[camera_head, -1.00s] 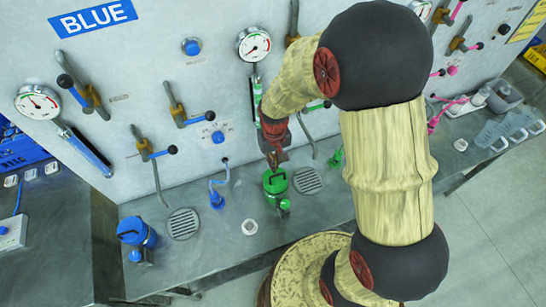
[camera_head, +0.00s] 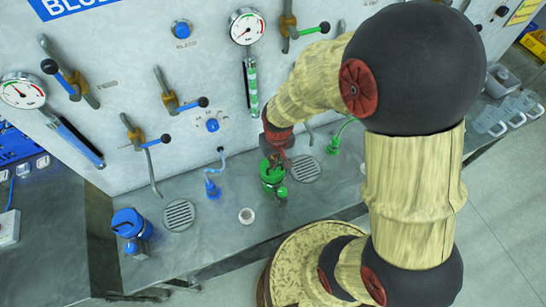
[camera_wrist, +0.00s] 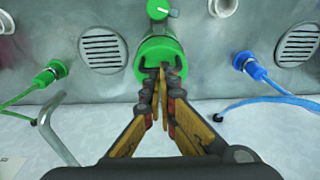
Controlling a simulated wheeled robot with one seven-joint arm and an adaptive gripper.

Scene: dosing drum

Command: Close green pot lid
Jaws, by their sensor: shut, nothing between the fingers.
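The green pot (camera_head: 271,178) stands on the metal bench below the gauge wall, and it also shows at the top centre of the wrist view (camera_wrist: 150,52). My gripper (camera_head: 275,159) is directly over the pot and hides part of its top. In the wrist view my gripper (camera_wrist: 163,78) has its fingertips together at the pot's green rim, with nothing between them. Whether the fingertips touch the pot or its lid, I cannot tell. The lid's exact position is also unclear behind the fingers.
A blue pot (camera_head: 130,226) stands to the left on the bench. A round drain grille (camera_head: 179,215) and a small white cup (camera_head: 246,216) lie between the pots. Blue-handled valves (camera_head: 180,102) stick out from the wall. A curved grey pipe (camera_wrist: 58,132) is left of my gripper in the wrist view.

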